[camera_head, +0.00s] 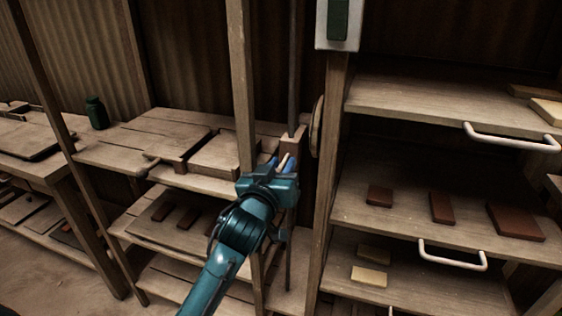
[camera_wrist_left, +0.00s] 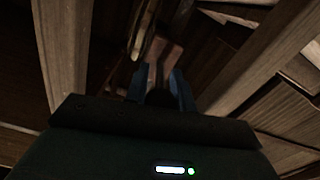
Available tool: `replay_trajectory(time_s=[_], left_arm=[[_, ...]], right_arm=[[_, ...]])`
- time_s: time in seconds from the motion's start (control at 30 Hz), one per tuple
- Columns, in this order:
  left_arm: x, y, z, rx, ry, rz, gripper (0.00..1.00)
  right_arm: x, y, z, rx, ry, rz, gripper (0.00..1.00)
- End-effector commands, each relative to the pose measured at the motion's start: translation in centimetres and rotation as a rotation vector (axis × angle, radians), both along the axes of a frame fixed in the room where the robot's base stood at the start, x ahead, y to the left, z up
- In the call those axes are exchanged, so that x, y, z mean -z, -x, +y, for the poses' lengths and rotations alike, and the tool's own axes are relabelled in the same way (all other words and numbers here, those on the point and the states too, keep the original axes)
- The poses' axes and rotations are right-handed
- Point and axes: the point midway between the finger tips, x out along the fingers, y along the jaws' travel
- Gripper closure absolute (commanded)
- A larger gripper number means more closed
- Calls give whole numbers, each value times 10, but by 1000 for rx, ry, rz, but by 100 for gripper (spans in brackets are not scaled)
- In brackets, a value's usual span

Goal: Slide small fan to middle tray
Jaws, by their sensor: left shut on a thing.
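I cannot make out a small fan in either view. My left gripper (camera_head: 281,163) reaches up to a wooden post between the two racks. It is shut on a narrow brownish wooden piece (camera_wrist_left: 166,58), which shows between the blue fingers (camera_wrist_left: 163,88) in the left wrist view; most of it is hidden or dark. In the right rack, the middle tray (camera_head: 400,212) is a wooden shelf with a white handle (camera_head: 452,257). Several red-brown tiles lie on it. My right gripper is not in view.
A tray above (camera_head: 420,103) has another white handle (camera_head: 512,137) and pale tiles at right. A lower tray (camera_head: 425,285) bears pale yellow tiles (camera_head: 369,276). A round wooden disc (camera_head: 317,126) hangs edge-on beside the right rack. A green jar (camera_head: 97,113) stands on the left bench.

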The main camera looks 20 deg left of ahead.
Motion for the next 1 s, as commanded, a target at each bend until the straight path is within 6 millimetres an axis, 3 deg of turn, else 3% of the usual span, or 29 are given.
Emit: replay_trajectory(time_s=[0.3, 0.33, 0.57, 0.87, 1.0], left_arm=[[0, 0, 0, 0, 0, 0, 100], [0, 0, 0, 0, 0, 0, 74], [0, 0, 0, 0, 0, -2, 55], [-1, 2, 0, 0, 0, -3, 54], [0, 17, 1, 0, 1, -1, 54]], right_arm=[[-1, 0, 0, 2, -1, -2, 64], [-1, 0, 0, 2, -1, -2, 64], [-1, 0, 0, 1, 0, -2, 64], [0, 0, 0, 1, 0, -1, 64], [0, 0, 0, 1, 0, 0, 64]])
